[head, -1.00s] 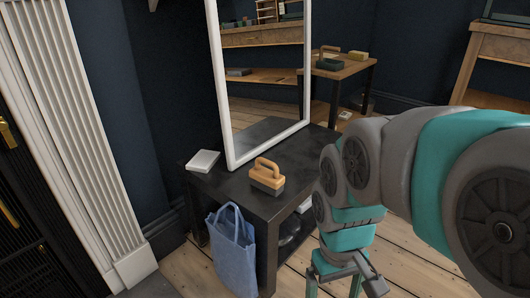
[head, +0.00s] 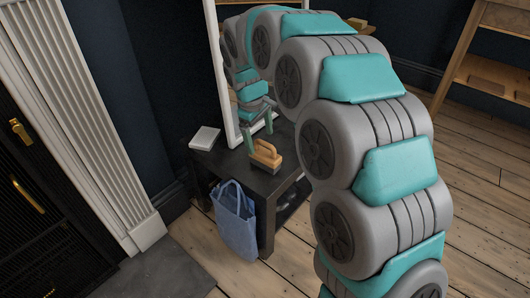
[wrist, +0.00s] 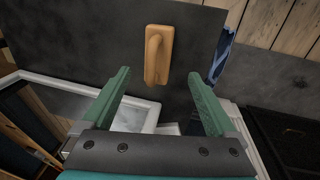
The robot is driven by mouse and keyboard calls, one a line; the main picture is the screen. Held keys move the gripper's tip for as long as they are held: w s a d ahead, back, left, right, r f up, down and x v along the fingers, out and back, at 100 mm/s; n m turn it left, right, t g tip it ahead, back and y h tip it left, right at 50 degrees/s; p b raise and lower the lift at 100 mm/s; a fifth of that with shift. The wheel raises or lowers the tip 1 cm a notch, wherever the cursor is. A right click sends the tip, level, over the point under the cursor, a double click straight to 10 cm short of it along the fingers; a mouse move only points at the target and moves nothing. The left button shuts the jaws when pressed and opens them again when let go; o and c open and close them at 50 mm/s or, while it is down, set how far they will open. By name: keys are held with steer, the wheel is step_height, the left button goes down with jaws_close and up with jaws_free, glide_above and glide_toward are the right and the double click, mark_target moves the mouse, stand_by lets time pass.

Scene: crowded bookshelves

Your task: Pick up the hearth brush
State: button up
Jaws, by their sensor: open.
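The hearth brush (head: 265,155) has a tan wooden block with a loop handle and a dark underside. It sits on the black table (head: 232,168) in front of the mirror. In the wrist view the brush (wrist: 158,56) lies beyond the fingertips, roughly midway between them, seen from above. My gripper (wrist: 160,85) is open and empty, with its two green fingers apart. In the head view my gripper (head: 259,138) is just above and behind the brush, close to the mirror. I cannot tell the exact gap between fingers and brush.
A white-framed mirror (head: 219,80) leans on the table behind the brush. A white box-like item (head: 205,138) lies at the table's left end. A blue bag (head: 235,220) hangs or stands at the table's front. Wooden floor (head: 480,200) is open on the right.

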mark_target(264, 153)
steer(key=shift+w+d+f, duration=0.2)
steer(key=shift+w+f, duration=0.05)
steer(key=shift+f, duration=1)
steer(key=shift+w+d+f, duration=0.15)
steer(key=shift+w+f, duration=0.05)
steer(key=shift+f, duration=1.1)
steer(key=shift+w+d+f, duration=0.2)
steer(key=shift+w+f, duration=0.05)
steer(key=shift+f, duration=1)
steer(key=shift+r, duration=0.1)
jaws_close()
